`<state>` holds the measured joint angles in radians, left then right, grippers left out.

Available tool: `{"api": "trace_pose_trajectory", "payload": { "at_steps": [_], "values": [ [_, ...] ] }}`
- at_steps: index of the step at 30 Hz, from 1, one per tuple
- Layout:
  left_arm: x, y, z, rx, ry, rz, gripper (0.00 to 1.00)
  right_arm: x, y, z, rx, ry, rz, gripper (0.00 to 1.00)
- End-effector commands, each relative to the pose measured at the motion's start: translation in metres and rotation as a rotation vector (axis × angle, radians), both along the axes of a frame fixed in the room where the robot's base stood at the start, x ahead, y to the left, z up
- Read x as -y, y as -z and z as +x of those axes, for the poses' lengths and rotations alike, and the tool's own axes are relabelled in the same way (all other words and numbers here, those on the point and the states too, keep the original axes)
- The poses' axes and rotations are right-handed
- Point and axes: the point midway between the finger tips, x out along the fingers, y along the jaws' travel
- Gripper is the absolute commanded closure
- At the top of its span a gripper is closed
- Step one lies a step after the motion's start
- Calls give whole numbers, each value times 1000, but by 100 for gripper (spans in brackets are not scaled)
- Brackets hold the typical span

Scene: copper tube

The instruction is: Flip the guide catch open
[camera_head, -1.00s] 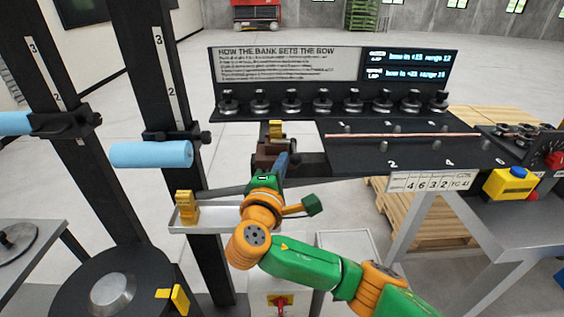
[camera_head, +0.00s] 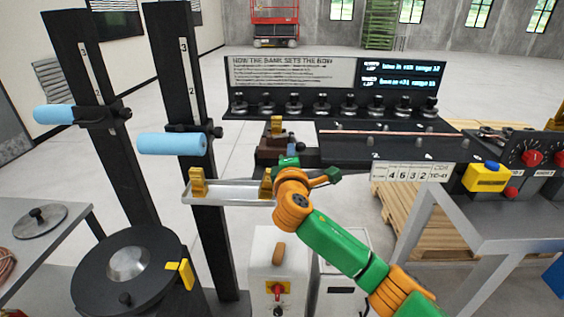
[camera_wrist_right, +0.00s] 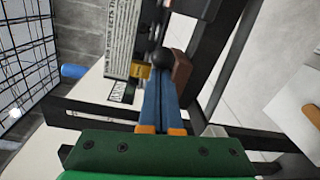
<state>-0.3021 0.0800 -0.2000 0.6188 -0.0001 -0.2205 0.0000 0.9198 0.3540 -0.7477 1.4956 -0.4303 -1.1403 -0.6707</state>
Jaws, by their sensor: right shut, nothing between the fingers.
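A brown block (camera_head: 272,146) with an upright yellow tab (camera_head: 277,125) sits at the left end of the black bench; this looks like the guide catch. The yellow tab (camera_wrist_right: 140,71) and brown block (camera_wrist_right: 181,70) also show in the right wrist view, with a black ball between them. My right gripper (camera_head: 291,149) is just in front and right of the block. In the right wrist view its blue fingers (camera_wrist_right: 161,80) are together and empty, pointing at the black ball. I cannot tell whether they touch anything. My left gripper is not in view.
A metal tray (camera_head: 232,193) with two yellow pieces lies in front of the block. Black posts with light-blue rollers (camera_head: 172,145) stand left. A copper tube (camera_head: 385,133) lies along the bench. A white cabinet (camera_head: 282,265) stands below my arm.

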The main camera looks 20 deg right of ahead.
Motion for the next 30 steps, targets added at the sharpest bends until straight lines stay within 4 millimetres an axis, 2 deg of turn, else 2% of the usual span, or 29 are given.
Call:
{"api": "trace_pose_trajectory", "payload": {
  "at_steps": [18, 30],
  "values": [
    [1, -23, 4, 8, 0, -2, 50, 41, -3, 6, 2, 5, -1, 100],
    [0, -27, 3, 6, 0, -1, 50, 53, -2, 10, 3, 5, 0, 100]
  ]
}}
